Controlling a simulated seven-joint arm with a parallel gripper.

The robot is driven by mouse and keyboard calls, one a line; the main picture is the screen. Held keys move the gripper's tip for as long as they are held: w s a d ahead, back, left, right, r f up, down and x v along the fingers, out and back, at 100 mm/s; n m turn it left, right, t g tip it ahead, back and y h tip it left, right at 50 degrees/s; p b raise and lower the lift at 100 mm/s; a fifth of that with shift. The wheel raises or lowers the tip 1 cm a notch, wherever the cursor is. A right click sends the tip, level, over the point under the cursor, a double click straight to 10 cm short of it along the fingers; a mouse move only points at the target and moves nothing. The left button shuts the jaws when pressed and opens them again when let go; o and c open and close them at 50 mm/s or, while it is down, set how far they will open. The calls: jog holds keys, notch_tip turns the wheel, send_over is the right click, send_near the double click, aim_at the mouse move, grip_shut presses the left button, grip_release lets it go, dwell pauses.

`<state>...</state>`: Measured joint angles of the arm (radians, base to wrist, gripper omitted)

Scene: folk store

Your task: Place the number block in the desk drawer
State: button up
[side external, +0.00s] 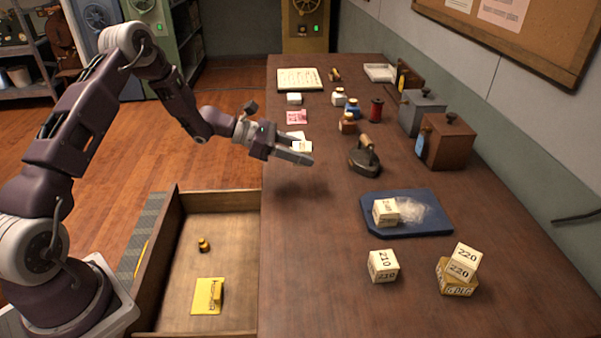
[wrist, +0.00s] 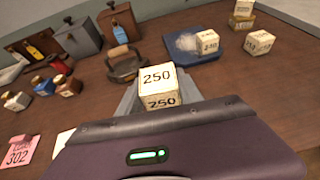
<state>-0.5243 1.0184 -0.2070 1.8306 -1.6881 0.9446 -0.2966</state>
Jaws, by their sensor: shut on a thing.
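My gripper (side external: 300,156) is above the desk near its left edge. In the wrist view, a cream block marked 250 (wrist: 157,78) sits between the fingers (wrist: 158,98), which are shut on it. In the side view the block is hard to separate from pale items behind the fingers. The open desk drawer (side external: 230,205) is in front of my gripper, left of the desk top. Inside are a small brass piece (side external: 204,244) and a yellow item (side external: 208,296).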

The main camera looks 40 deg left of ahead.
jog(key=s+r, duration=0.2)
jog(key=s, duration=0.6)
jog(key=s+r, duration=0.2)
jog(key=s, duration=0.7)
jog(key=s+a+f+m+g+h, duration=0.3)
jog(key=s+f+m+g, duration=0.25)
jog(key=f, duration=0.35)
jog(key=s+a+f+m+g, duration=0.6)
jog(key=s+a+g, duration=0.1)
jog(key=a, duration=0.2)
jog(key=s+a+r+m+g+y, duration=0.1)
jog(key=s+a+m+g+y, duration=0.2)
jog(key=a+m+y, duration=0.8)
jog(key=s+a+r+m+g+y, duration=0.15)
jog(key=a+m+g+y, duration=0.25)
jog(key=a+m+y, duration=0.65)
jog(key=m+t+h, duration=0.3)
jog(key=m+t, duration=2)
jog(key=m, duration=0.1)
send_over(239, 228)
notch_tip(239, 228, down, 5)
jog(key=shift+t, duration=0.25)
notch_tip(239, 228, down, 9)
jog(key=shift+f, duration=0.15)
jog(key=shift+f+m, duration=0.25)
jog(key=shift+m, duration=0.05)
jog(key=o, duration=1.3)
jog(key=shift+o, duration=0.3)
